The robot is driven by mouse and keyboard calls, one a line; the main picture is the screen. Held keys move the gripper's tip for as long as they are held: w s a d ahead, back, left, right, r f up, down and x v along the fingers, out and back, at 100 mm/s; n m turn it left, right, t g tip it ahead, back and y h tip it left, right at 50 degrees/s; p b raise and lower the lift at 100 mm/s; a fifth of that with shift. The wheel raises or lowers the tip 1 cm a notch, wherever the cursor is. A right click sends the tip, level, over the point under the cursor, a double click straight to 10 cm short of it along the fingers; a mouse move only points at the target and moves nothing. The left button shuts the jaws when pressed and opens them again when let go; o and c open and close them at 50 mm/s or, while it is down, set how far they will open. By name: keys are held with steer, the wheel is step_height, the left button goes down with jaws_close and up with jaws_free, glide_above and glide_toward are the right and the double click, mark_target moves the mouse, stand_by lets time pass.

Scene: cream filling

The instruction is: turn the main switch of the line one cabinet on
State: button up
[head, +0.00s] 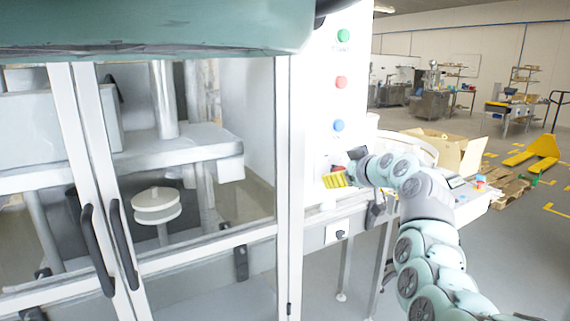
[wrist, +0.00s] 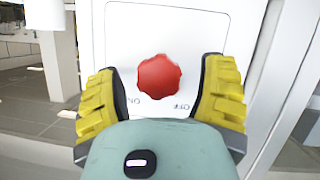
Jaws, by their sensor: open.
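The main switch is a red scalloped knob (wrist: 160,77) on a white plate (wrist: 200,25) in the wrist view. The lettering under it appears upside down, ON at the lower left and OFF at the lower right. My gripper (wrist: 162,88) is open, with one yellow finger on each side of the knob. Gaps show between the fingers and the knob. In the head view my gripper (head: 338,180) is by the white cabinet post (head: 318,110).
Green (head: 343,36), red (head: 341,82) and blue (head: 339,125) buttons sit up the post. Glass doors with black handles (head: 122,245) fill the left. An open cardboard box (head: 455,148) and a yellow pallet truck (head: 540,150) are at the right. Grey floor is clear at the lower right.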

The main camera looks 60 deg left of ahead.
steer(key=c, duration=1.2)
steer(key=shift+o, duration=0.2)
